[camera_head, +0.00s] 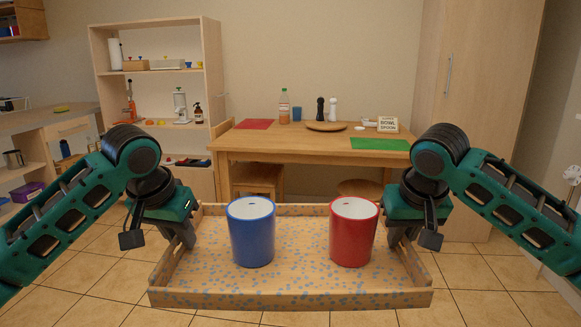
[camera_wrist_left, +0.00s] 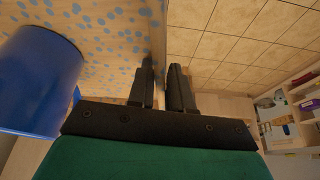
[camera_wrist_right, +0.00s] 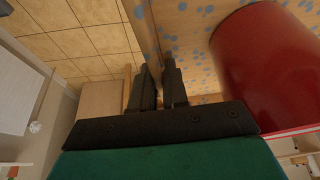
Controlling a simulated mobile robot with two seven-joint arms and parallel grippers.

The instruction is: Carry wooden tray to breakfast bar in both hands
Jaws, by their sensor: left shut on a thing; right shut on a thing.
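The wooden tray (camera_head: 300,298) with blue speckles is held in front of me and looks about level. A blue cup (camera_head: 252,235) stands upright on its left half and a red cup (camera_head: 353,235) upright on its right half. My left gripper (camera_head: 186,232) is shut on the tray's left wall, which also shows between the fingers in the left wrist view (camera_wrist_left: 161,60). My right gripper (camera_head: 399,232) is shut on the tray's right wall. The breakfast bar, seemingly the wooden table (camera_head: 300,143), stands ahead against the wall, beyond the tray.
On the table are a red mat (camera_head: 254,124), a green mat (camera_head: 380,144), a round wooden board (camera_head: 326,127), a bottle, two mills and a small sign (camera_head: 388,124). The front middle is clear. Stools (camera_head: 258,178) stand below. A shelf (camera_head: 160,85) is left, a tall cabinet (camera_head: 480,100) right.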

